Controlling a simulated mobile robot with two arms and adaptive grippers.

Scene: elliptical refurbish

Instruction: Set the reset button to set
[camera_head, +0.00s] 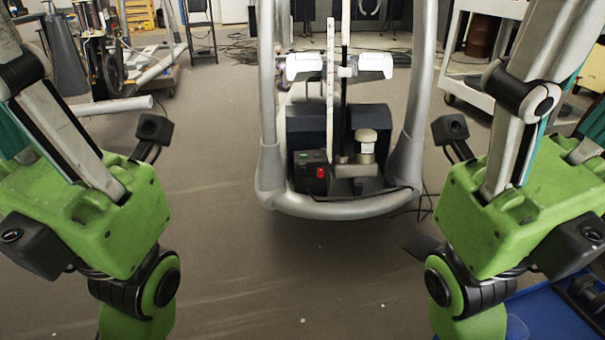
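The elliptical machine (270,180) stands ahead at the centre, with a grey tubular frame curving around its base. Low inside the frame is a dark control box (308,171). A small red switch or button (321,172) is on its front, and a small green spot (302,157) is on its upper face. I cannot read any label or tell which position the red part is in. My two green arms hang on the left and right, apart from the machine. Their lower ends run out of the bottom of the picture, so neither gripper shows.
A silver cylinder with a white top (366,142) stands right of the control box. Cables (425,205) and a dark flat piece (422,246) lie right of the frame. A blue object (550,312) fills the lower right corner. The floor (300,270) in front is clear.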

